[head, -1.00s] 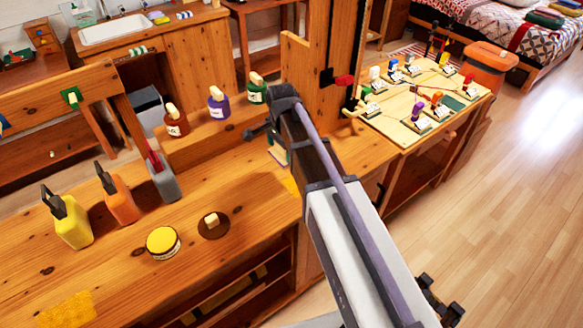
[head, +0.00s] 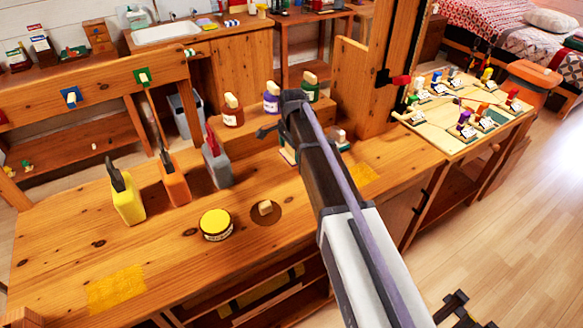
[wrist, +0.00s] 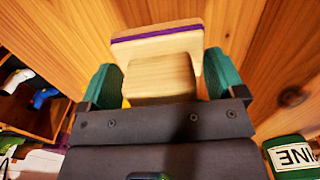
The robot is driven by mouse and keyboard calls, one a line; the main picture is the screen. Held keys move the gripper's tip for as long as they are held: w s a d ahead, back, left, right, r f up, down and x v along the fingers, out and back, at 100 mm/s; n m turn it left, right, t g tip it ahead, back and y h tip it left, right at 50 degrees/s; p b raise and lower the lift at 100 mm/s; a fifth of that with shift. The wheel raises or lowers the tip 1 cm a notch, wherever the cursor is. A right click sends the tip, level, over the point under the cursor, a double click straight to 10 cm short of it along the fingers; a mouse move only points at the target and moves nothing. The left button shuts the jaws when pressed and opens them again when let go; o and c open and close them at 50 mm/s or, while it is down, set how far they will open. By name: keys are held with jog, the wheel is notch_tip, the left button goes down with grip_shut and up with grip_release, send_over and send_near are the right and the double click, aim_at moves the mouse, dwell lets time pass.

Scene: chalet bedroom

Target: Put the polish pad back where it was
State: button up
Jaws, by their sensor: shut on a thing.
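My gripper (wrist: 160,82) is shut on a pale wooden block with a thin purple layer at its far side, which I take to be the polish pad (wrist: 155,47). Green finger pads press on both sides of it in the wrist view. In the head view my arm mostly hides the gripper, which is over the right part of the wooden bench (head: 70,245). A flat brown round piece (head: 275,218) with a small wooden block on it lies on the bench, beside a yellow-lidded tin (head: 215,224).
Yellow (head: 126,205), orange (head: 175,187) and grey (head: 217,170) cans stand at left. Yellow patches mark the bench at front left (head: 117,290) and right (head: 360,174). A board with small items (head: 440,118) lies at right.

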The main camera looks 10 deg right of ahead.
aim_at(292, 157)
notch_tip(292, 157, down, 4)
jog(key=b, duration=0.4)
jog(key=shift+r, duration=0.3)
jog(key=shift+f, duration=0.2)
jog(key=o, duration=0.6)
jog(key=shift+c, duration=0.2)
jog(key=shift+r, duration=0.15)
